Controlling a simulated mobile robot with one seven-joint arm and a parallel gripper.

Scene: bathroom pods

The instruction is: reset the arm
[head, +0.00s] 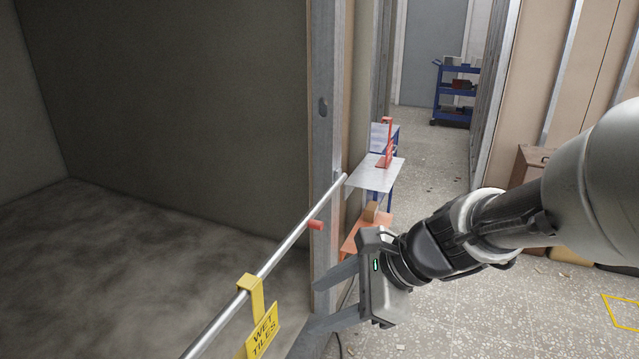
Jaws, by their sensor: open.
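My arm reaches in from the right edge of the head view. My gripper (322,302) is at its end, low in the middle of the picture, with its two fingers pointing left. The fingers are apart and nothing shows between them. The metal rail (290,240) runs diagonally just left of the fingertips. A yellow sign reading "WET TILES" (262,335) hangs from the rail by a yellow hook (249,290), left of the gripper. The sign's lower part is cut off by the picture's edge.
A metal door post (325,130) stands behind the gripper. A dark pod interior (170,90) lies to the left. A white shelf (375,175) with a red stand (387,145) is beyond the post. A blue cart (455,95) is far back. Speckled floor (440,150) is open in the corridor.

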